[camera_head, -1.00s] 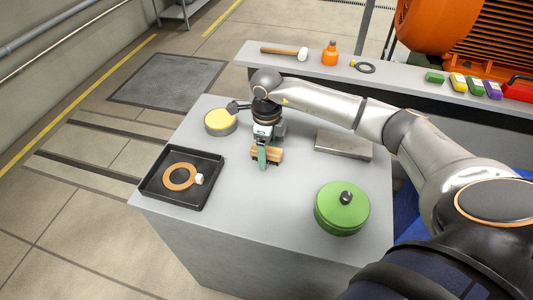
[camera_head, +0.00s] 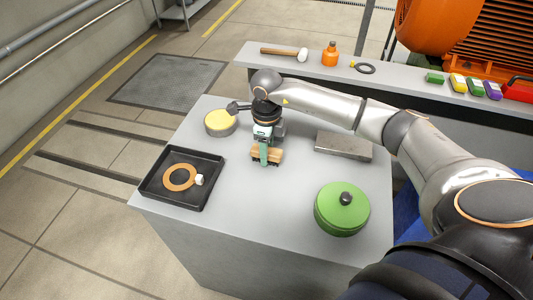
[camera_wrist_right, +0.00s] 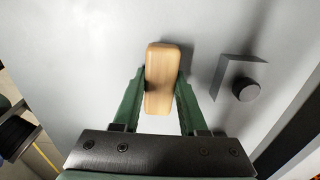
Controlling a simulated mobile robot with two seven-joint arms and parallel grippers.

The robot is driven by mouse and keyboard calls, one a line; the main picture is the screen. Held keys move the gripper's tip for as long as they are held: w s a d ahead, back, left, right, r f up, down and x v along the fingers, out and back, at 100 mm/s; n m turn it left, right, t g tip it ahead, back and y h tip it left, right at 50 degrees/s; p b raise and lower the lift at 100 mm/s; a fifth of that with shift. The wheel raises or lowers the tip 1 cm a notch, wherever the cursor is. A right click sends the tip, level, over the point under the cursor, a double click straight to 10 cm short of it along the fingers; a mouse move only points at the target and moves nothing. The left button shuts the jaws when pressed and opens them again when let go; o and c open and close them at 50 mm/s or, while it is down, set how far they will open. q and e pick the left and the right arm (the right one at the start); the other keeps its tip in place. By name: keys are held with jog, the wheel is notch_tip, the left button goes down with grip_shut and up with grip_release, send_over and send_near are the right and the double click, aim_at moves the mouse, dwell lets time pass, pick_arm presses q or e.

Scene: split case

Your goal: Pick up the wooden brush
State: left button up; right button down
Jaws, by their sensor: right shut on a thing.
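The wooden brush (camera_head: 274,154) is a small light-brown block on the grey table, near its middle in the head view. My right gripper (camera_head: 264,155) points down over it, with its green fingers on either side. In the right wrist view the brush (camera_wrist_right: 162,72) lies between the two green fingers (camera_wrist_right: 160,88), which are shut on it. Its underside is hidden, and I cannot tell whether it still touches the table. My left gripper is not in view.
A round yellow-topped tin (camera_head: 220,123) stands behind left of the brush. A black tray (camera_head: 153,186) with a ring and white piece is front left. A metal block (camera_head: 343,147) is to the right, a green lidded pot (camera_head: 341,211) front right. The table (camera_head: 255,205) in front is clear.

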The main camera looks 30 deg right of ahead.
jog(key=shift+r+p, duration=0.3)
jog(key=shift+r, duration=0.15)
notch_tip(320, 180, up, 3)
jog(key=shift+w+f+b, duration=0.1)
jog(key=shift+f+b, duration=0.05)
jog(key=shift+b, duration=0.4)
jog(key=s+a+r+b, duration=0.1)
jog(key=s+a+r, duration=0.5)
jog(key=a+r, duration=0.4)
jog(key=a, duration=0.2)
jog(key=shift+a, duration=0.35)
jog(key=c, duration=1)
grip_release()
jog(key=shift+c, duration=0.2)
grip_shut()
